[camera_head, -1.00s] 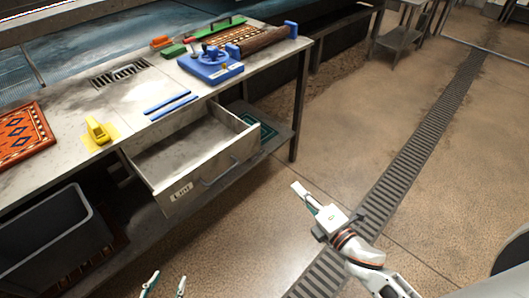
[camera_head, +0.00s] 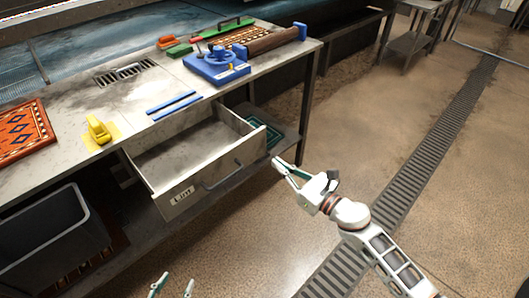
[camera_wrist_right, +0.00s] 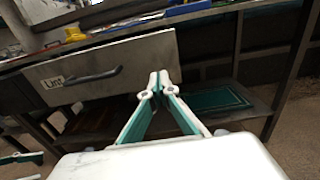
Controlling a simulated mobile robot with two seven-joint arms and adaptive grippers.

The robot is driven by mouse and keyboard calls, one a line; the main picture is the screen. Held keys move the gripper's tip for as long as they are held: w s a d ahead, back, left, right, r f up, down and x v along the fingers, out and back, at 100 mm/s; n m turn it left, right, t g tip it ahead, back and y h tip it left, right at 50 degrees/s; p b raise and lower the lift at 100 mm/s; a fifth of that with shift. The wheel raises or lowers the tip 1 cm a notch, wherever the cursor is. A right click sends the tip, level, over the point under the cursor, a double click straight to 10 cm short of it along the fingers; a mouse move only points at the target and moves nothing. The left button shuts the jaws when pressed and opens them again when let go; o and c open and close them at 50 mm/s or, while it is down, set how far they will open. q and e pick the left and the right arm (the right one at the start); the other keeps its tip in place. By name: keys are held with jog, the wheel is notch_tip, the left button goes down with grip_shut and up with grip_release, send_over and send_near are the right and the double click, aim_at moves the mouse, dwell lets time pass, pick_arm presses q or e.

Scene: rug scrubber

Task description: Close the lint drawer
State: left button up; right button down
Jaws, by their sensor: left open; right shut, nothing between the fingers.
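The lint drawer (camera_head: 207,187) is pulled out from under the worktop in the head view, empty, with a "Lint" label and a dark handle (camera_head: 222,175) on its front. In the right wrist view the drawer front (camera_wrist_right: 135,62) and handle (camera_wrist_right: 95,76) lie ahead, left of the fingertips. My right gripper (camera_head: 276,164) is shut and empty, just right of the drawer's right front corner; it also shows in the right wrist view (camera_wrist_right: 160,78). Whether it touches the drawer I cannot tell. My left gripper (camera_head: 173,284) is open and empty at the bottom edge, below the drawer.
The worktop (camera_head: 95,75) holds a blue device (camera_head: 216,66), blue strips (camera_head: 174,104), a yellow tool (camera_head: 98,130) and a patterned rug (camera_head: 24,133). A grey bin (camera_head: 55,245) stands below left. A table leg (camera_head: 308,105) stands behind the drawer's right side. Floor at right is open.

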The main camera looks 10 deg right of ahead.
aim_at(257, 148)
jog(key=x, duration=0.5)
jog(key=shift+w+a, duration=0.25)
jog(key=shift+w, duration=0.05)
jog(key=shift+w+a, duration=0.35)
jog(key=shift+w, duration=0.15)
pick_arm(q)
jog(key=shift+s+d, duration=0.1)
jog(key=shift+s, duration=0.15)
jog(key=shift+w, duration=0.1)
